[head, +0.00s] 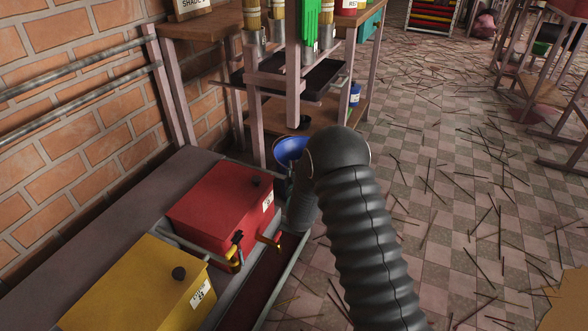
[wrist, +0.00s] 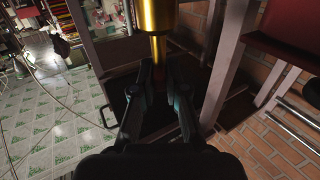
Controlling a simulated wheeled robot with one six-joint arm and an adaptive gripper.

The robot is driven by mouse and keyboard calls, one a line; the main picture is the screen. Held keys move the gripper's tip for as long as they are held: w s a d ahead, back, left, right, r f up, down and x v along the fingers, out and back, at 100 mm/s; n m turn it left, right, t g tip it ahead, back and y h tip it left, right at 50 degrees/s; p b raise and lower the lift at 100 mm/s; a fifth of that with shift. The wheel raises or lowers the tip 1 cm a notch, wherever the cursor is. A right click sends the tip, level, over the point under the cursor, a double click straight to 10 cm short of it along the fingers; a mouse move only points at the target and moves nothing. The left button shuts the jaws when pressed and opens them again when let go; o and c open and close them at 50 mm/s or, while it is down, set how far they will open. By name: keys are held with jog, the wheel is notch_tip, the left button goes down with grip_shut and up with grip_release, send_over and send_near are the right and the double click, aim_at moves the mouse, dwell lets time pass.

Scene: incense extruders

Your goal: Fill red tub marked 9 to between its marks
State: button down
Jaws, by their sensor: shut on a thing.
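A red tub (head: 222,205) with a black knob on top and a brass tap (head: 269,243) at its front stands on a grey ledge. Its white label is too small to read, and its level and marks are not visible. My gripper (wrist: 160,78) is shut on the narrow neck of a brass-coloured piece (wrist: 157,18) in the wrist view. In the head view my gripper is mostly hidden behind my arm, beside the red tub's far right corner. A blue bowl-shaped thing (head: 290,149) shows there; I cannot tell whether it is part of the held piece.
A yellow tub (head: 135,290) stands left of the red one. A dark trough (head: 255,285) runs along their front. The tiled floor right is open, littered with sticks.

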jog(key=shift+r+m+h, duration=0.1)
jog(key=shift+m+h, duration=0.2)
jog(key=shift+h, duration=0.2)
jog(key=c, duration=1.2)
grip_release()
jog(key=shift+s, duration=0.1)
jog(key=s+d, duration=0.1)
jog(key=s, duration=1)
jog(key=shift+s+d, duration=0.2)
jog(key=shift+s, duration=0.15)
